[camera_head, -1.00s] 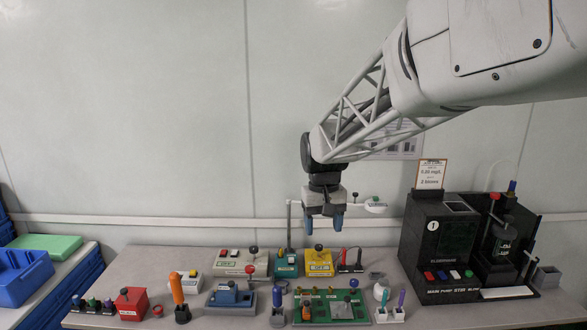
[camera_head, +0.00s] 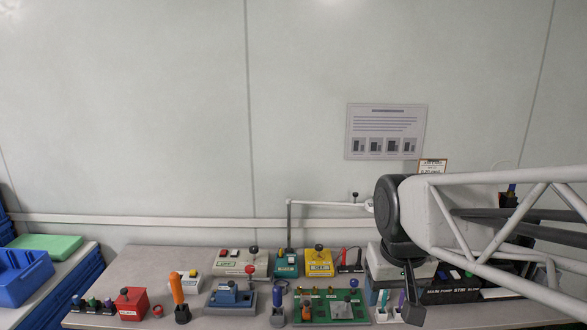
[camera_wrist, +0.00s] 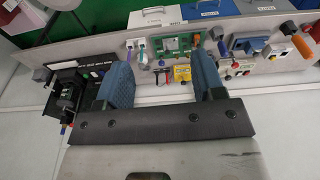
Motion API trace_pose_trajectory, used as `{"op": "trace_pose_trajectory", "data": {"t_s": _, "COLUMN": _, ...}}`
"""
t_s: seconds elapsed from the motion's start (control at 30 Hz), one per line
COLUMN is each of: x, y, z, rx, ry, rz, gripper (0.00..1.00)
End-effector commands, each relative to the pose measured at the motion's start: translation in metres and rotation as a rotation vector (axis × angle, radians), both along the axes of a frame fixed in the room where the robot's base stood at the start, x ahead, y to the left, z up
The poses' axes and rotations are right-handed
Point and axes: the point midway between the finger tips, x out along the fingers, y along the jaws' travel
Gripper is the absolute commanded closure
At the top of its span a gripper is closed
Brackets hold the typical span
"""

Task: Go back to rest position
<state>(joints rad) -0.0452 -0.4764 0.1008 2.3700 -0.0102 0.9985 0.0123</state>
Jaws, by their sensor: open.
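My gripper (camera_wrist: 160,63) shows in the wrist view with its two blue fingers wide apart and nothing held between them. In the head view my gripper (camera_head: 379,294) is at the lower right, largely hidden behind my own arm and wrist. It appears in front of the right part of the bench, but I cannot tell its exact height. In the wrist view the bench and wall are turned over, with the bench along the top, and the fingers touch nothing that I can see.
The grey bench (camera_head: 133,262) holds a red box (camera_head: 131,305), a yellow tester (camera_head: 319,263), a teal tester (camera_head: 286,265), a green board (camera_head: 318,311) and a blue tester (camera_head: 232,298). A black machine (camera_wrist: 83,87) stands at the right end, mostly hidden by my arm. Blue bins (camera_head: 24,275) stand left.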

Motion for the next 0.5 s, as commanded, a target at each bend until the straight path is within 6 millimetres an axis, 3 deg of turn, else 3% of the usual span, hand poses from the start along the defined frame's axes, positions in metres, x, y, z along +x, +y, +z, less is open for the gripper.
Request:
{"op": "trace_pose_trajectory", "data": {"t_s": 0.2, "x": -0.049, "y": -0.012, "z": -0.014, "rx": 0.002, "ry": -0.047, "rz": -0.032, "gripper": 0.37}}
{"op": "trace_pose_trajectory", "data": {"t_s": 0.5, "x": -0.083, "y": -0.019, "z": -0.028, "rx": 0.002, "ry": -0.081, "rz": -0.056, "gripper": 0.37}}
